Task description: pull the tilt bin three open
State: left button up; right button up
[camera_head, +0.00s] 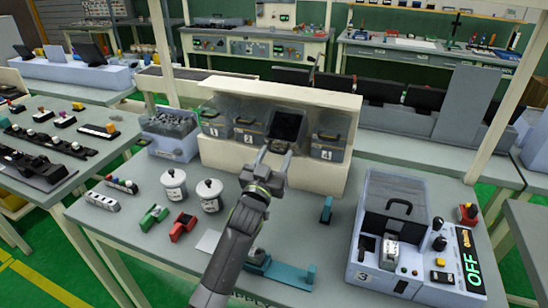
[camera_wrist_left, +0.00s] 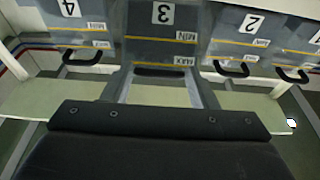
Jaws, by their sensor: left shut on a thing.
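Tilt bin three (camera_head: 287,126) is in the cream bin rack (camera_head: 305,96), between bin two (camera_head: 249,130) and bin four (camera_head: 326,142). Its dark inside shows from above, and it leans out further than its neighbours. In the left wrist view its grey front (camera_wrist_left: 150,45) carries the number 3 and MIN and MAX labels. My left gripper (camera_head: 277,150) is at the front of this bin, shut on its handle (camera_wrist_left: 160,72), which shows between the fingers; the exact contact is hard to see. My right gripper is not in view.
Bin one (camera_head: 213,122) stands at the rack's left end. Two white lidded pots (camera_head: 174,186), red and green clips (camera_head: 183,226) and a teal tool (camera_head: 285,272) lie on the bench. A grey machine (camera_head: 390,235) stands at the right, its panel reading OFF.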

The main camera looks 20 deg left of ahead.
pick_arm(q)
jog(key=shift+f, duration=0.6)
jog(key=o, duration=1)
jog(key=shift+w, duration=0.1)
jog(key=shift+o, duration=0.4)
jog(key=shift+w+f, duration=0.15)
jog(key=shift+w, duration=0.2)
jog(key=shift+s+r, duration=0.1)
jog(key=shift+r, duration=0.3)
notch_tip(320, 180, up, 9)
jog(key=shift+a+r, duration=0.1)
